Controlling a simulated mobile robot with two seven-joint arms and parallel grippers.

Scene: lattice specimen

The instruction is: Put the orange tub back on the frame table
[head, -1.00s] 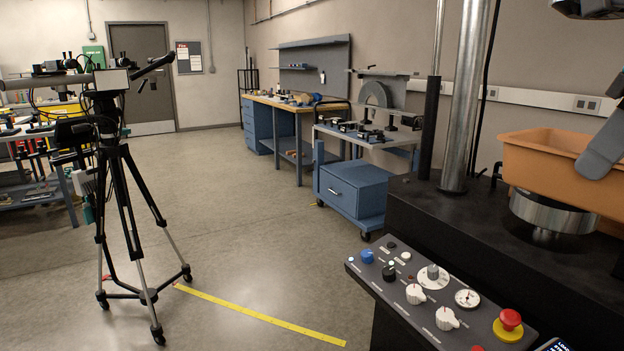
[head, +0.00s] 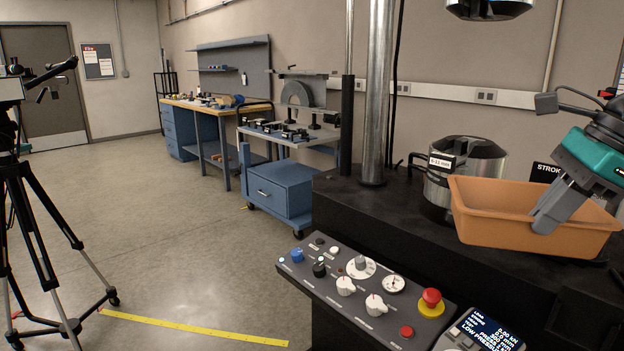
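The orange tub (head: 490,221) is at the right of the head view, upright and slightly tilted, in front of the metal cylinder (head: 437,192). It is over the black frame table (head: 345,190); I cannot tell whether its base touches the top. My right gripper (head: 550,214), with a teal body, reaches down to the tub from the upper right. One grey finger lies against the near wall and the other is hidden, and it looks shut on the rim. My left gripper is out of view.
A sloped control panel (head: 330,293) with knobs and a red emergency button (head: 431,298) stands at the table's front. A steel column (head: 378,95) rises at its left. A round metal platen (head: 490,8) hangs above. A tripod (head: 45,190) stands far left.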

